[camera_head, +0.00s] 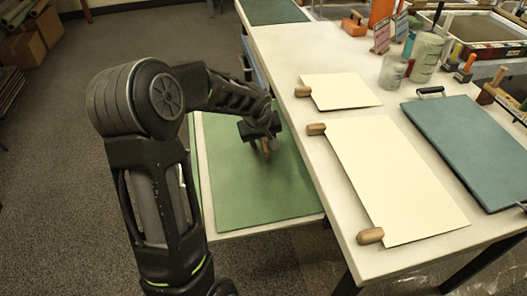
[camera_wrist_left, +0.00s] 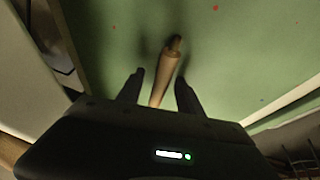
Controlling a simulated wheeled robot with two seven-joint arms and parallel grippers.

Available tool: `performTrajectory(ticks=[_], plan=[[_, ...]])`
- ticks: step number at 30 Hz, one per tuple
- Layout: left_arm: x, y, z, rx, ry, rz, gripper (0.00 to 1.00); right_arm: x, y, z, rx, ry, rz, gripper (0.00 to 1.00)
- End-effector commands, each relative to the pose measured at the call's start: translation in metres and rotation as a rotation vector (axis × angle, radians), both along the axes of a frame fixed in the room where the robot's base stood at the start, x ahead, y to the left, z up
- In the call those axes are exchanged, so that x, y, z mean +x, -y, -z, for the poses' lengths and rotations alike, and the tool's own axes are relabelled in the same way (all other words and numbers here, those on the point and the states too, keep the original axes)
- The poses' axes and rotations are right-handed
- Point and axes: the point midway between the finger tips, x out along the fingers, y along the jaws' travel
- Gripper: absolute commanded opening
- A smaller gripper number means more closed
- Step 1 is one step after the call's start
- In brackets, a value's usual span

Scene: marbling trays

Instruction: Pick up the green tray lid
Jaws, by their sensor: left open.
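The green tray lid (camera_head: 262,198) is a flat green panel lying low beside the white table's left edge. In the left wrist view the green panel (camera_wrist_left: 230,55) fills most of the picture, with a light wooden handle (camera_wrist_left: 168,72) standing out in the middle. My left gripper (camera_head: 264,148) is over the panel, pointing down. Its fingers are open, one on each side of the handle; I cannot tell whether they touch it. In the head view the gripper mostly hides the handle. My right gripper is not in view.
The white table (camera_head: 315,150) stands right of the lid, its edge close to my left gripper. On it are two cream boards (camera_head: 395,180) (camera_head: 340,91) with wooden knobs and a teal panel (camera_head: 465,145) with dark handles. Jars (camera_head: 427,58) and tools stand behind. Open carpet lies left.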

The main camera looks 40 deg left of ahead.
Motion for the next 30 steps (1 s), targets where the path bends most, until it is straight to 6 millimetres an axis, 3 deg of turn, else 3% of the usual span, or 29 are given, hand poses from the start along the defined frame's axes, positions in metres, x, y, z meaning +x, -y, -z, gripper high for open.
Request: performTrajectory(ticks=[12, 27, 30], plan=[[-0.0003, 0.0000, -0.0002, 0.000, 0.000, 0.000, 0.42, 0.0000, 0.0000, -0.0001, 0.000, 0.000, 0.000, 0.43], [-0.0003, 0.0000, -0.0002, 0.000, 0.000, 0.000, 0.02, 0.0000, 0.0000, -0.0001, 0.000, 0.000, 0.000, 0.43], [-0.0003, 0.0000, -0.0002, 0.000, 0.000, 0.000, 0.00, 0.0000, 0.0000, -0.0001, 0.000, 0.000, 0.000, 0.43]])
